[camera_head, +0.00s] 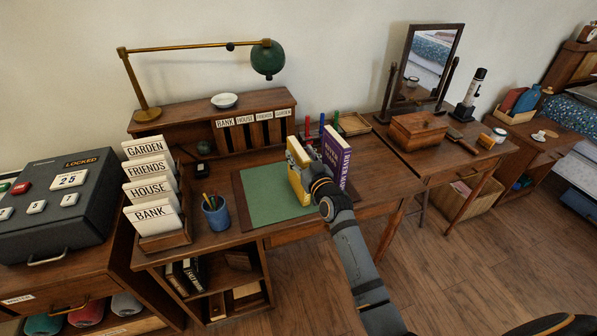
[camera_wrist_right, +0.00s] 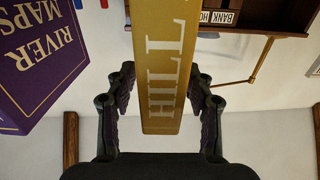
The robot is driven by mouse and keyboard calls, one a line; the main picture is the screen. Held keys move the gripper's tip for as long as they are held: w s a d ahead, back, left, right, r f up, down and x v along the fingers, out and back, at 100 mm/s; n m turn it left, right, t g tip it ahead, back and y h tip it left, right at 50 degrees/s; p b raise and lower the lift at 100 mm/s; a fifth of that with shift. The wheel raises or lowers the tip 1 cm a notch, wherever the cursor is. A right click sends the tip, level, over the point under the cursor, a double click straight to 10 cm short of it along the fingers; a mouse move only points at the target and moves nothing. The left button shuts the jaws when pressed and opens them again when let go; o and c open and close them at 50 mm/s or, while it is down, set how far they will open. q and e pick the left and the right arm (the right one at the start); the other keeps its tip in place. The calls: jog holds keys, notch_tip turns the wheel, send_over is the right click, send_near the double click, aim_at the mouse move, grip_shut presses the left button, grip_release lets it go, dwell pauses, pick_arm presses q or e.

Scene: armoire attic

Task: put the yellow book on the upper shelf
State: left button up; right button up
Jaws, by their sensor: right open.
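The yellow book (camera_head: 298,184) stands upright on the desk at the right edge of the green mat, left of the purple book. My right gripper (camera_head: 318,183) is at its near side. In the right wrist view the yellow book (camera_wrist_right: 163,60), lettered "HILL", is between the two open fingers (camera_wrist_right: 161,82), with a gap visible on each side. Under the desk's left side is an open cabinet with an upper shelf (camera_head: 216,284) holding dark books at its left. My left gripper is not in view.
The purple "RIVER MAPS" book (camera_head: 337,160) stands close to the right, also in the wrist view (camera_wrist_right: 40,55). A blue pen cup (camera_head: 216,214) and card rack (camera_head: 165,241) stand at the desk's left. The green mat (camera_head: 265,196) is mostly bare.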

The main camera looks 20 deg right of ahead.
jog(key=shift+w, duration=0.3)
jog(key=shift+s, duration=0.15)
grip_shut()
jog(key=shift+r, duration=0.1)
